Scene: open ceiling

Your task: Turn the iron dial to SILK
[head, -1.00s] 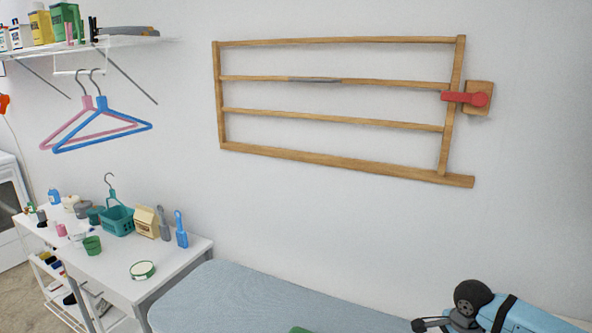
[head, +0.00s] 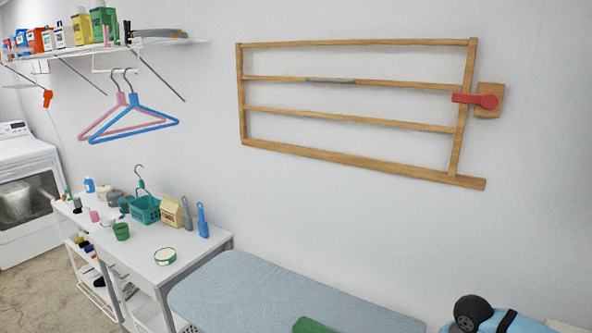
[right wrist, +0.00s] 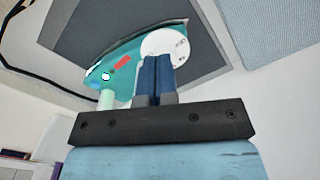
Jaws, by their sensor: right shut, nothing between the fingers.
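In the right wrist view a teal iron (right wrist: 130,84) lies on a dark grey plate or rest (right wrist: 85,38). It has a red mark and a white round dial (right wrist: 165,41) with small dark marks too small to read. My right gripper (right wrist: 157,57) is shut and empty. Its two blue fingers lie side by side, and their tips overlap the lower edge of the dial in the picture. I cannot tell whether they touch it. The iron does not show in the head view. My left gripper is not in view.
In the head view a blue-grey ironing board (head: 235,285) runs along the wall, with a green thing (head: 315,325) at its near edge. A white table (head: 140,258) with a basket and small items stands left. A wooden rack (head: 360,108) hangs above.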

